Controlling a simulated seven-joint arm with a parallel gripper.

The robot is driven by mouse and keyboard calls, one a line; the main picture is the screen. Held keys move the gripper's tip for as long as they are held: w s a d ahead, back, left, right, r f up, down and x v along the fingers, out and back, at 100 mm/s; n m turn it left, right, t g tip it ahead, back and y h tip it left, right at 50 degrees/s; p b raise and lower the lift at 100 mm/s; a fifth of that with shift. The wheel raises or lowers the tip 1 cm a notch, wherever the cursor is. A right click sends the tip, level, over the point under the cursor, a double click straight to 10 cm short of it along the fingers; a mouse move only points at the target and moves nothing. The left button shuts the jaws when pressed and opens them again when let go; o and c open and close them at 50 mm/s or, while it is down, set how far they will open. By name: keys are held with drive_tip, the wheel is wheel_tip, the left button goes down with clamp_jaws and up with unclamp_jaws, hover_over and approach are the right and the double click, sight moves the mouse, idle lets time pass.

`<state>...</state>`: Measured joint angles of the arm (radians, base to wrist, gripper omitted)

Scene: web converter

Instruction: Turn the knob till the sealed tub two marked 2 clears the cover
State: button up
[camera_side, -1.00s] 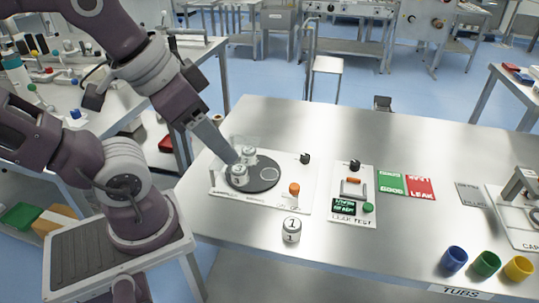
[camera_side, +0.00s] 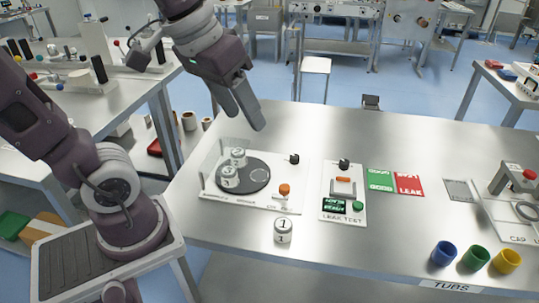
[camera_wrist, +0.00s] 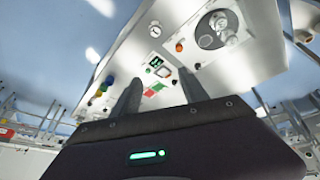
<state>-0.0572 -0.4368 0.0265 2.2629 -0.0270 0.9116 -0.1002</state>
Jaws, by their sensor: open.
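In the side view, a dark round turntable (camera_side: 259,176) sits on a white base plate. Two white tubs are on its left side: a front tub (camera_side: 229,177) and a rear tub (camera_side: 238,157). Their top marks are too small to read surely. A faint clear cover (camera_side: 214,158) stands around the rear left, its edges hard to see. The orange knob (camera_side: 284,190) is at the plate's front right; it also shows in the wrist view (camera_wrist: 179,46). My gripper (camera_side: 247,122) is open and empty, raised above and behind the turntable, apart from the knob.
A tub marked 1 (camera_side: 283,231) stands on the table in front of the plate. A leak test panel (camera_side: 344,207), green and red pads (camera_side: 394,181), and blue, green and yellow cups (camera_side: 475,257) lie to the right. A black post (camera_side: 294,158) stands behind the knob.

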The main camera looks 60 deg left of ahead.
drive_tip(key=w+a+f+n+g, duration=0.2)
drive_tip(key=w+a+n, duration=0.25)
drive_tip(key=w, duration=0.85)
drive_tip(key=n+g, duration=0.2)
drive_tip(key=n, duration=0.3)
hover_over(295, 156)
drive_tip(key=f, duration=2.2)
drive_tip(key=shift+s+d+f, duration=0.1)
drive_tip(key=shift+s+d, duration=0.05)
drive_tip(key=shift+d, duration=0.15)
drive_tip(key=shift+g, duration=0.3)
drive_tip(key=f, duration=0.9)
drive_tip(key=shift+a, duration=0.3)
clamp_jaws()
